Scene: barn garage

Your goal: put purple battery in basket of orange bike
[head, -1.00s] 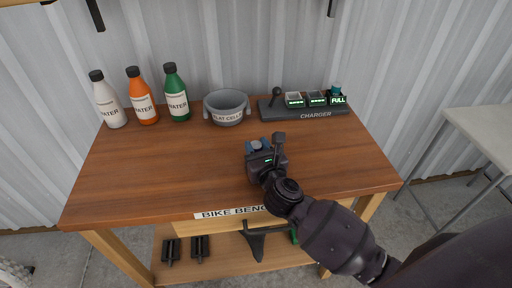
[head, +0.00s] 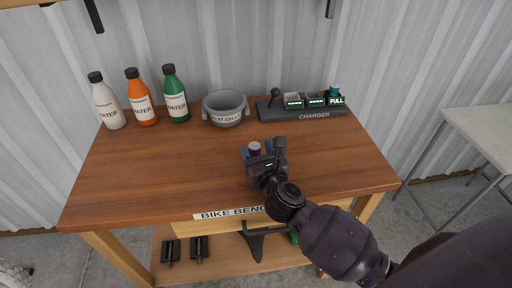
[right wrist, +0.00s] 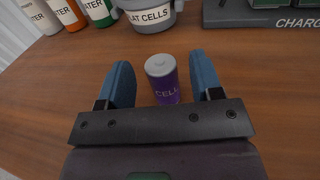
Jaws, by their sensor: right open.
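The purple battery (right wrist: 164,80) stands upright on the wooden bench top, with a grey top and the letters "CELL" on its side. In the head view the right gripper (head: 262,150) is low over the middle of the bench. My left gripper is not in view. The orange bike and its basket are not in view.
The bike bench (head: 150,175) has white (head: 107,103), orange (head: 141,98) and green (head: 175,96) water bottles at the back left. A grey flat cells bucket (head: 226,109) and a charger (head: 303,111) stand at the back.

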